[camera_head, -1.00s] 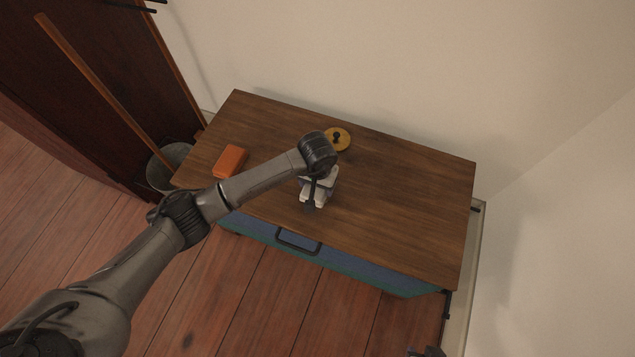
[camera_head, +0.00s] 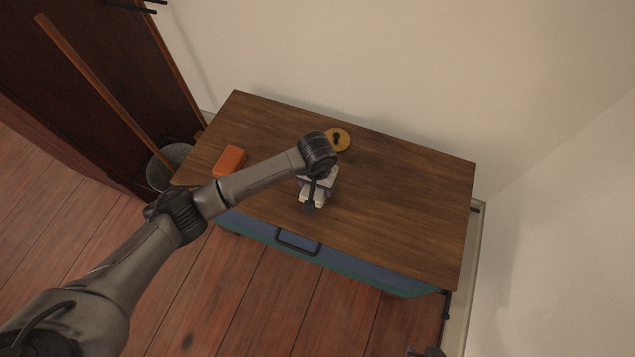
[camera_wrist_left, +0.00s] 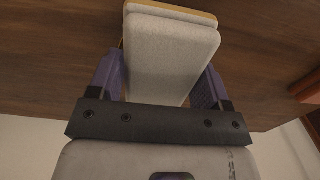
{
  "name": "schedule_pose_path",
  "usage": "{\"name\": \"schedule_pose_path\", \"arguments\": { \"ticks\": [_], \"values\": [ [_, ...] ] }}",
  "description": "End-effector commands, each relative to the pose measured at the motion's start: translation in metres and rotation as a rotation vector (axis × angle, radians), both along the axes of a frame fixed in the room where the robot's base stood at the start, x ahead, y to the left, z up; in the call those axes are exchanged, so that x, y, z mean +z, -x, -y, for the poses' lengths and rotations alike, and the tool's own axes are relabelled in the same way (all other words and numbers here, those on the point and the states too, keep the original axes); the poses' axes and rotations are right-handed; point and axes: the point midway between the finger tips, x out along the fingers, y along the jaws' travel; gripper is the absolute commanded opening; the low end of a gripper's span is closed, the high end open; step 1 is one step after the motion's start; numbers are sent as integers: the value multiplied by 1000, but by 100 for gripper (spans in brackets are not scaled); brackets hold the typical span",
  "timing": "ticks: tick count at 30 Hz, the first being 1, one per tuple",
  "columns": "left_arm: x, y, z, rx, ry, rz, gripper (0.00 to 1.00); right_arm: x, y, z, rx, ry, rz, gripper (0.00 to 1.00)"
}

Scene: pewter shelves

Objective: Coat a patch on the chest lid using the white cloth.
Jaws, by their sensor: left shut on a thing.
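The wooden chest lid (camera_head: 400,205) fills the middle of the head view, above a blue chest front. My left gripper (camera_head: 312,200) is low over the middle of the lid, seen from above. In the left wrist view, the purple fingers of my left gripper (camera_wrist_left: 162,85) are shut on the white cloth (camera_wrist_left: 172,55), which looks like a thick pale pad. A thin tan edge shows beyond the cloth's far end. The cloth's underside is hidden, so I cannot tell whether it touches the lid.
A round yellow disc with a black knob (camera_head: 338,138) lies behind my left gripper on the lid. An orange block (camera_head: 230,160) lies at the lid's left. A grey bucket (camera_head: 158,172) stands left of the chest. The lid's right half is clear.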

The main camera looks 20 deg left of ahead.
Motion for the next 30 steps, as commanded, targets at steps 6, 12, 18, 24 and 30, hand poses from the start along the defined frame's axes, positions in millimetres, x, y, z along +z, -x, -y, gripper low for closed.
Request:
{"name": "schedule_pose_path", "arguments": {
  "ticks": [6,12,18,24,30],
  "values": [
    [22,-1,0,0,1,3,53,15,0,0,-1,-1,0,43],
    [37,-1,0,0,2,2,53,24,0,0,0,0,0,43],
    [53,-1,1,-1,2,4,53,33,0,1,3,4,0,43],
    [64,-1,0,0,2,3,53,39,0,3,6,9,0,43],
    [66,-1,0,0,2,2,53,41,0,3,6,9,0,43]
  ]
}}
